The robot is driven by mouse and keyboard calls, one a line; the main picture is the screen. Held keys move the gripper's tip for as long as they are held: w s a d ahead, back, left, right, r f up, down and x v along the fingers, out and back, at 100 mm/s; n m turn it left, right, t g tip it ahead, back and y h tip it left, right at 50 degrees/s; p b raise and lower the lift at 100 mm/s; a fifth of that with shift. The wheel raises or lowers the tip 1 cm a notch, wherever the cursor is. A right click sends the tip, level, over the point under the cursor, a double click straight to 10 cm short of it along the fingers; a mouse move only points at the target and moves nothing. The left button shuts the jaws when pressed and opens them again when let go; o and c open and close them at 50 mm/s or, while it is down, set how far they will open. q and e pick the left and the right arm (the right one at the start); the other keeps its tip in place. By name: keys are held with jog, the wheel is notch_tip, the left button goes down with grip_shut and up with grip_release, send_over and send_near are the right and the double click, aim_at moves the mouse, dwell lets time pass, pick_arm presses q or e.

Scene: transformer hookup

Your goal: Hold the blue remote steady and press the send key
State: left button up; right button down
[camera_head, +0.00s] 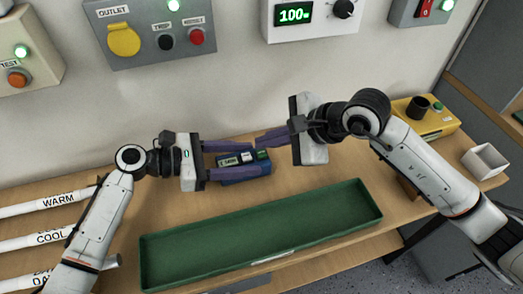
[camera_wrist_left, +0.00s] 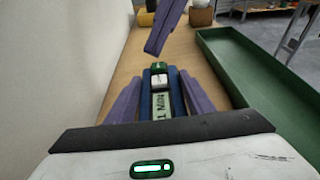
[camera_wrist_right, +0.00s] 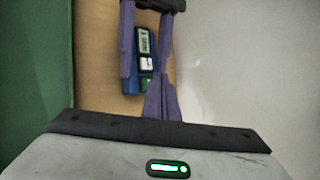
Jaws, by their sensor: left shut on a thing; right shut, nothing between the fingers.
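The blue remote (camera_head: 238,174) lies along the wooden bench against the back wall, with a display and small keys on top. My left gripper (camera_head: 244,160) is shut on its sides. The left wrist view shows the remote's display (camera_wrist_left: 161,102), a white key (camera_wrist_left: 159,83) and a green key (camera_wrist_left: 159,66) at the far end. My right gripper (camera_head: 260,139) is shut and empty, its fingertips close to the key end. In the right wrist view the green key (camera_wrist_right: 146,83) is beside the right fingertips (camera_wrist_right: 157,77). I cannot read the key labels or tell whether the fingertips touch the remote.
A long green tray (camera_head: 262,232) lies in front of the remote. An outlet panel (camera_head: 150,30) and a display box showing 100 (camera_head: 295,16) are on the wall. A yellow block (camera_head: 425,118) and a white open box (camera_head: 485,162) stand right. Labelled white tubes (camera_head: 45,204) lie left.

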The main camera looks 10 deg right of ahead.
aim_at(267, 155)
jog(key=shift+f, duration=0.15)
jog(key=shift+f, duration=0.3)
jog(key=shift+f, duration=0.45)
dwell(0.9)
jog(key=shift+r, duration=0.9)
jog(key=shift+r, duration=0.1)
jog(key=shift+r, duration=2.4)
